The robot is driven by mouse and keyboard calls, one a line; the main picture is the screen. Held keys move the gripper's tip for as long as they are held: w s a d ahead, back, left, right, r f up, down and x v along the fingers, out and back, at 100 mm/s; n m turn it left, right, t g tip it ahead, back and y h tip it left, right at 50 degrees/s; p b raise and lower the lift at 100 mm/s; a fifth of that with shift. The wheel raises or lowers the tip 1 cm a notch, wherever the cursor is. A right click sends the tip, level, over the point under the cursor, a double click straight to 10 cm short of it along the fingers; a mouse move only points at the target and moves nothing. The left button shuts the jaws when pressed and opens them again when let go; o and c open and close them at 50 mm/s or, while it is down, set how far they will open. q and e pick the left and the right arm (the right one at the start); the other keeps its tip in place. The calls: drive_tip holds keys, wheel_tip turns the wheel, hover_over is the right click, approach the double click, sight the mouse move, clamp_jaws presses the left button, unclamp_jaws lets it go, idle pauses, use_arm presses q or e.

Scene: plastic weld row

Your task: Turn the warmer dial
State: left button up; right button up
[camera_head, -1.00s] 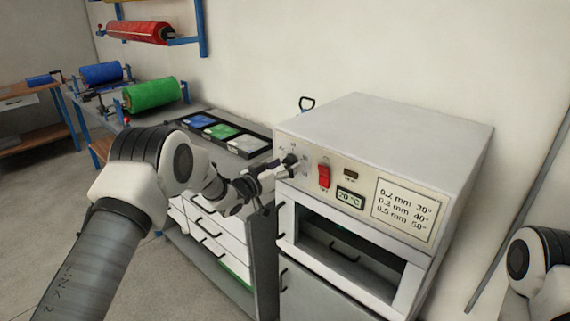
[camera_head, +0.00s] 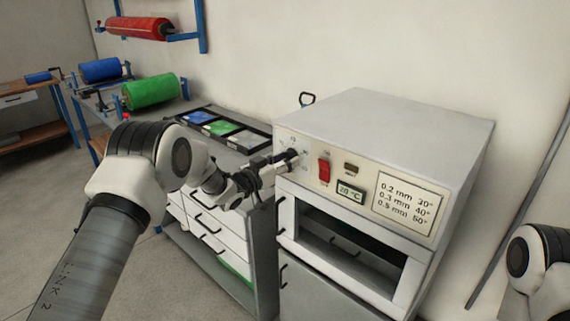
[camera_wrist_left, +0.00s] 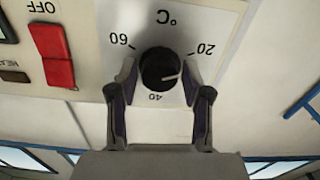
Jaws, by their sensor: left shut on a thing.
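The warmer (camera_head: 384,131) is a pale grey box with a sloped control panel. Its black round dial (camera_wrist_left: 160,69) sits on a white plate marked 20, 40 and 60 °C, upside down in the left wrist view. The dial's white pointer line points toward the right, a little below the 20 mark. My left gripper (camera_head: 290,159) is at the panel, with one finger on each side of the dial, shut on it. In the head view the gripper mostly hides the dial. My right gripper is out of view.
A red switch (camera_head: 324,170) is beside the dial, with a small green display (camera_head: 350,191) reading about 28 °C. A settings card (camera_head: 408,206) lists thicknesses and temperatures. The open warmer chamber (camera_head: 345,246) is below. A tray of coloured sheets (camera_head: 231,131) lies left.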

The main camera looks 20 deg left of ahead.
use_arm(q)
drive_tip(key=m+b, duration=0.5)
drive_tip(key=m, duration=0.1)
drive_tip(key=shift+f, duration=0.2)
drive_tip(key=m+b, duration=1.3)
drive_tip(key=b, duration=0.1)
drive_tip(key=shift+a+m, duration=0.1)
drive_tip(key=shift+m, duration=0.2)
drive_tip(key=shift+r+m+b, duration=0.25)
drive_tip(key=shift+m+b, duration=1.35)
drive_tip(key=o, duration=1.2)
drive_tip(key=shift+c, duration=0.2)
drive_tip(key=shift+r, duration=0.1)
drive_tip(key=v, duration=1.2)
drive_tip(key=shift+w, duration=0.1)
